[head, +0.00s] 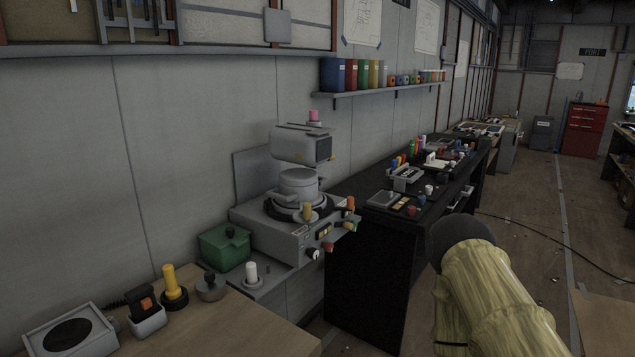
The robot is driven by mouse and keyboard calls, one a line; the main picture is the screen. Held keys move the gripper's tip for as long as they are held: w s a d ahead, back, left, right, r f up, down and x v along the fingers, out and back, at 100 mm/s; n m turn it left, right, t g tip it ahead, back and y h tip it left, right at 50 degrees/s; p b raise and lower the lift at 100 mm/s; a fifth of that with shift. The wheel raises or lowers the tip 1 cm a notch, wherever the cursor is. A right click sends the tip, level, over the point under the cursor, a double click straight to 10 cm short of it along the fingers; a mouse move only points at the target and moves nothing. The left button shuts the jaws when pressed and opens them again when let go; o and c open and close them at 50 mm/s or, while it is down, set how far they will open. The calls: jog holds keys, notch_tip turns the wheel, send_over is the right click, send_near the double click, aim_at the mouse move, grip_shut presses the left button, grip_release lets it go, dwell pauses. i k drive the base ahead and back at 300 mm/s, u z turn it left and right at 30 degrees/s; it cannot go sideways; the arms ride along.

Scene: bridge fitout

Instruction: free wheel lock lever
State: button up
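A grey console unit (275,235) stands against the wall left of centre. On its top sits a round grey drum (299,184) with a dark ring around its base. Several coloured handles stand around it, among them a tan-orange one (307,211) in front and an orange one (350,203) at the right. I cannot tell which part is the wheel lock lever, or whether it is locked. My arm reaches in at the lower right in a yellowish sleeve, apart from the console. My gripper is not in view.
A wooden bench at lower left holds a yellow upright handle (173,284), a grey speaker-like box (69,334) and small knobs. A green box (224,247) stands beside the console. A black bench (352,262) with many small parts runs back. Floor at right is mostly open, with a cable.

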aim_at(348, 225)
jog(key=k, duration=1.3)
jog(key=z, duration=0.65)
jog(key=i, duration=1.35)
jog(key=u, duration=0.65)
jog(key=i, duration=0.55)
jog(key=u, duration=0.55)
